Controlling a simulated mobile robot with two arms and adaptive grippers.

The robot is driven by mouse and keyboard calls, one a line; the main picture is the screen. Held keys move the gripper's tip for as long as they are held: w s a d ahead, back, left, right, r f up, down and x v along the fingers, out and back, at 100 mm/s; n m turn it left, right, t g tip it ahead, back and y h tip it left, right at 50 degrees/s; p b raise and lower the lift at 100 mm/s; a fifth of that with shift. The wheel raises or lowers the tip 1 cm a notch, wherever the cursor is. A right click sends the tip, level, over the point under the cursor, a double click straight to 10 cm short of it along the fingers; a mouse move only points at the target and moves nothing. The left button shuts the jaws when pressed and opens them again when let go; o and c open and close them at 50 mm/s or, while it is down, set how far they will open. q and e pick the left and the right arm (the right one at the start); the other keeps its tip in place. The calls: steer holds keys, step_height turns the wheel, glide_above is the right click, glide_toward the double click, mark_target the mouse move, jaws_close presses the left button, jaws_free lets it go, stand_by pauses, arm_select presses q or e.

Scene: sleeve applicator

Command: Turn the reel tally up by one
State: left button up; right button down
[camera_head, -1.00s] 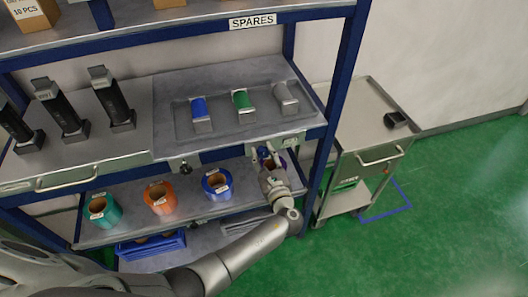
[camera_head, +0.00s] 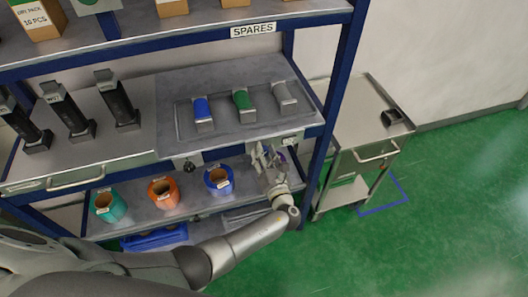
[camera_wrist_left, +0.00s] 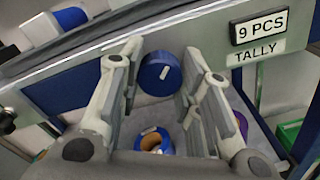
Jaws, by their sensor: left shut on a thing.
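The tally knob (camera_wrist_left: 160,74) is a round blue dial with a white pointer mark, on the shelf's front edge in the left wrist view. Right of it, a plate (camera_wrist_left: 259,27) reads "9 PCS" above a "TALLY" label (camera_wrist_left: 256,52). My left gripper (camera_wrist_left: 158,78) has one finger on each side of the knob and is shut on it. In the head view, my left gripper (camera_head: 264,156) is at the front edge below the spares tray, covering the knob. My right gripper is not in view.
Teal (camera_head: 105,204), orange (camera_head: 163,193) and blue (camera_head: 218,180) reels stand on the lower shelf, left of my gripper. A dark knob (camera_head: 189,166) sits on the edge farther left. A blue shelf post (camera_head: 323,150) and a steel cart (camera_head: 345,125) stand to the right.

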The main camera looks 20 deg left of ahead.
arm_select(q)
steer(key=shift+s+f+m, duration=0.1)
steer(key=shift+f+m, duration=0.05)
steer(key=shift+m, duration=0.15)
steer(key=o, duration=1.1)
steer(key=shift+c, duration=0.2)
steer(key=v, duration=1.2)
